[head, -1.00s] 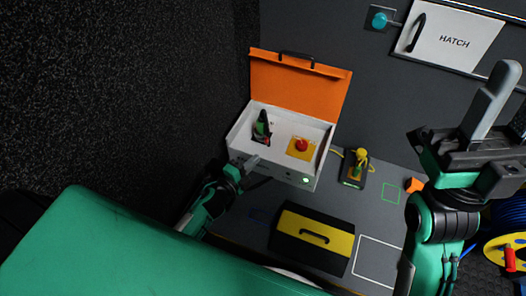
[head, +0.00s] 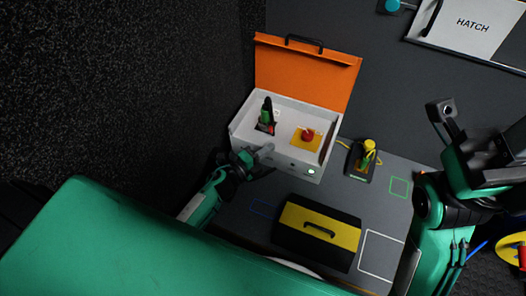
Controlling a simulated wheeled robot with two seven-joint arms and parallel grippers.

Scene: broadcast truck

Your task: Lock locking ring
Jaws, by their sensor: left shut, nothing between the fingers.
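No part shows plainly as a locking ring at this size. A yellow plug with a yellow cable (head: 369,146) stands on a small black base (head: 357,171) right of the open box, with a green part low on it. The white box (head: 290,157) has its orange lid (head: 306,77) up. Inside are a black, green and red lever-like part (head: 267,115) and a red button (head: 307,134) on a yellow plate. My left gripper (head: 266,151) is shut and empty at the box's front left. My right gripper (head: 447,113) is raised at the right, apart from everything; its jaw opening is unclear.
A black and yellow case (head: 318,231) with a handle lies on the grey worktop in front of the box. Blue, green and white outlines mark bare patches of worktop. A HATCH panel (head: 470,27) and a teal knob (head: 390,5) are on the back wall.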

